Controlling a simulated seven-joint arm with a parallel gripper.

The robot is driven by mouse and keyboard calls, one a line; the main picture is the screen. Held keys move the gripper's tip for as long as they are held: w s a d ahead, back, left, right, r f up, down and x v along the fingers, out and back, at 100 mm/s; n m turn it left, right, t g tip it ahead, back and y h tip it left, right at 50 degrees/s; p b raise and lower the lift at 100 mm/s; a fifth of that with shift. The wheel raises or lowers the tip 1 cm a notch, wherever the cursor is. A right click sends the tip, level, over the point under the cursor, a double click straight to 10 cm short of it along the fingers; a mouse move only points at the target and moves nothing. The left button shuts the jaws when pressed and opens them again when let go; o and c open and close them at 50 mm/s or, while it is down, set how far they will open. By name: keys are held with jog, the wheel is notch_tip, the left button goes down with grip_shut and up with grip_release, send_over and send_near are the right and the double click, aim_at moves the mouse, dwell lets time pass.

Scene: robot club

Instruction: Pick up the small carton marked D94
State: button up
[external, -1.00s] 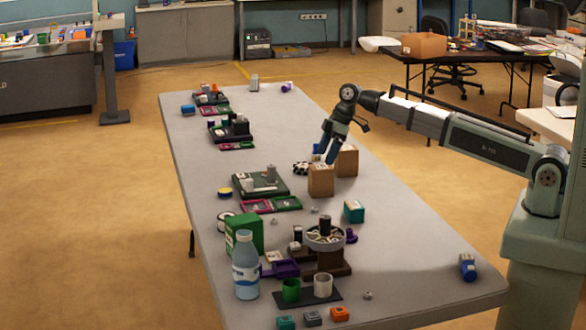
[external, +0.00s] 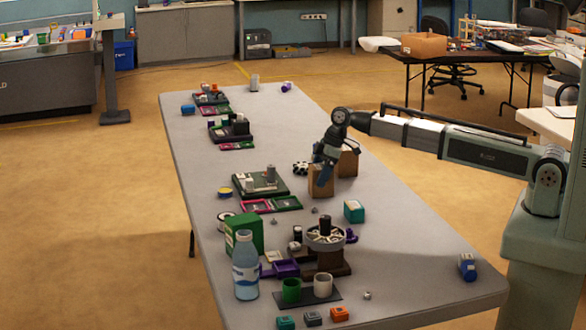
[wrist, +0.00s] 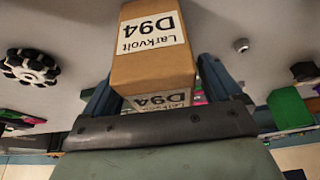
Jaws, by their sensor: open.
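A brown carton (wrist: 150,62) with white labels reading "Larkvolt D94" lies between my fingers in the wrist view, its lettering upside down there. In the external view two brown cartons stand close together on the table, a nearer one (external: 315,189) and one behind it to the right (external: 349,164). Their labels are too small to read there. My gripper (external: 323,182) points down and overlaps the nearer carton, hiding part of it. In the wrist view my gripper (wrist: 158,88) is open, one finger each side of the D94 carton; I cannot tell whether they touch it.
A black-and-white wheel (external: 301,168) lies just left of the cartons; it also shows in the wrist view (wrist: 29,66). A teal box (external: 354,211) stands nearer and to the right. A green tray (external: 286,203) lies to the left. The table's right side is mostly clear.

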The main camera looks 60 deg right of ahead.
jog(key=c, duration=1.2)
